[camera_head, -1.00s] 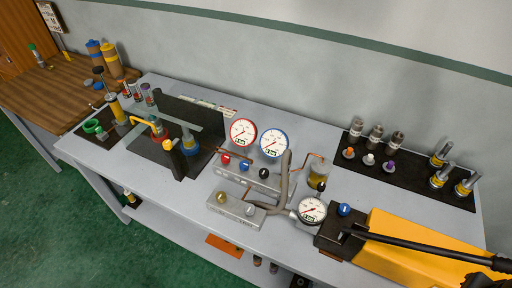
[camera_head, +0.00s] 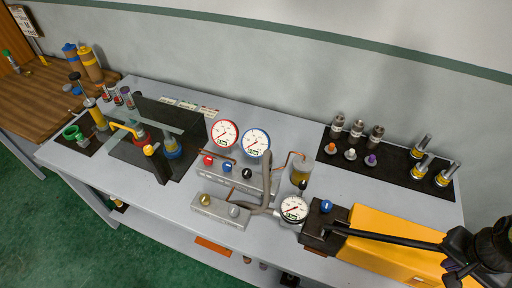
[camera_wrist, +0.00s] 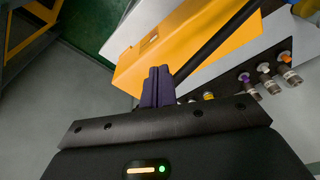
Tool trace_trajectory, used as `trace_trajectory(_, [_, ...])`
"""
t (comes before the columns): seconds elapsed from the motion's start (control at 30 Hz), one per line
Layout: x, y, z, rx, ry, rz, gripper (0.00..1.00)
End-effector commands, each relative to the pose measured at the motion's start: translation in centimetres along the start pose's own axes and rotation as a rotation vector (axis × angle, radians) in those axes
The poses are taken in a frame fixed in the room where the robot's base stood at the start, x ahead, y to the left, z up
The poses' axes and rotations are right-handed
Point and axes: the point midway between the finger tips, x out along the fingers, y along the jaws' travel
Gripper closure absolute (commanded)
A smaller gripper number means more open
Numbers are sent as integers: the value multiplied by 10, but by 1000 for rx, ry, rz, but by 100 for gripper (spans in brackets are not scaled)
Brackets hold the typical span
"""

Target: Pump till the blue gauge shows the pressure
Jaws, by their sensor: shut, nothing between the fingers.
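The blue-rimmed gauge (camera_head: 256,142) stands on the bench beside the red-rimmed gauge (camera_head: 223,133); its needle is too small to read surely. A third, white-faced gauge (camera_head: 294,209) is by the pump. The yellow pump (camera_head: 385,238) lies at the bench's front right, with its long black handle (camera_head: 395,237) running along it to the right. The pump also shows in the wrist view (camera_wrist: 160,48), with the handle (camera_wrist: 215,38) slanting up to the right. My gripper (camera_wrist: 158,72) is shut and empty, its fingertips appearing close to the handle's near end; I cannot tell whether they touch.
A metal valve block (camera_head: 238,181) with red, blue and black knobs sits below the gauges. A blue knob (camera_head: 326,206) is on the pump's head. A black mat (camera_head: 395,160) with several fittings lies behind the pump. A dark vise stand (camera_head: 160,150) is at left.

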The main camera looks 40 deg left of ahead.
Motion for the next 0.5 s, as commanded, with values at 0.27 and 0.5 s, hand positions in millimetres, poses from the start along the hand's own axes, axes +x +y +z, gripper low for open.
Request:
trace_trajectory(0.27, [-64, 45, -86, 549, -98, 60, 100])
trace_trajectory(0.5, [-94, 93, -136, 992, -157, 110, 100])
